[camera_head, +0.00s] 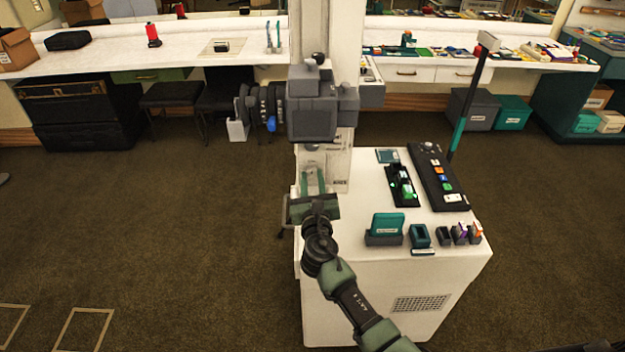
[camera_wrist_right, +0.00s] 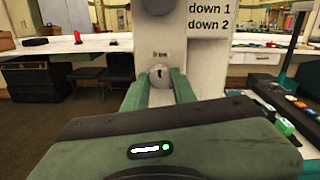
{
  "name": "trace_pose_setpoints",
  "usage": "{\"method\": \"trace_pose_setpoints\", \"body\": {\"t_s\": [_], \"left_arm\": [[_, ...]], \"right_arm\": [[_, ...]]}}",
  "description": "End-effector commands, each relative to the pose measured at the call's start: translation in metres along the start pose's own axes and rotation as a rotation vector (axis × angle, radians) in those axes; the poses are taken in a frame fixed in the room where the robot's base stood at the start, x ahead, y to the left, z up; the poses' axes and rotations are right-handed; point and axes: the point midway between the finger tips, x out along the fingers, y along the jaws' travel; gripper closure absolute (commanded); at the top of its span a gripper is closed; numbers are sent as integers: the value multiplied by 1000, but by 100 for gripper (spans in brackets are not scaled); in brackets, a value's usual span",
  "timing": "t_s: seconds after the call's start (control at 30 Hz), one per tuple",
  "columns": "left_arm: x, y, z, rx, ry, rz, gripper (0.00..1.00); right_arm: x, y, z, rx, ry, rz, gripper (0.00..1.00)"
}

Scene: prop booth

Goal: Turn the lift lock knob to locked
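The lift lock knob (camera_wrist_right: 160,76) is a small, round, silvery knob with a dark mark on its face. It sits on the white column under a small label too small to read clearly. My right gripper (camera_wrist_right: 160,84) has its two green fingers on either side of the knob, with almost no gap showing. It looks shut on the knob. In the head view my right gripper (camera_head: 313,178) reaches toward the foot of the column (camera_head: 340,165), and the knob is not clearly visible there. My left gripper is not in view.
The white cabinet (camera_head: 385,275) beside the column carries a dark button panel (camera_head: 437,175), a black tray with green lights (camera_head: 402,187) and several small teal and grey holders. A grey camera-like box (camera_head: 312,108) is on the column above my gripper. Open carpet lies left.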

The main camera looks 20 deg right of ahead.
Motion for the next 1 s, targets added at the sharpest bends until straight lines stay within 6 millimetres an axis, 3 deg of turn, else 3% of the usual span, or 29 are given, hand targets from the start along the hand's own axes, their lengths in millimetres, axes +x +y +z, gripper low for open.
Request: {"method": "trace_pose_setpoints", "body": {"t_s": [0.47, 1.0], "left_arm": [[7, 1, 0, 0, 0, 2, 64], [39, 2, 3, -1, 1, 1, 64]], "right_arm": [[0, 1, -2, 89, -3, 1, 100], [0, 1, -4, 558, -17, -3, 100]]}}
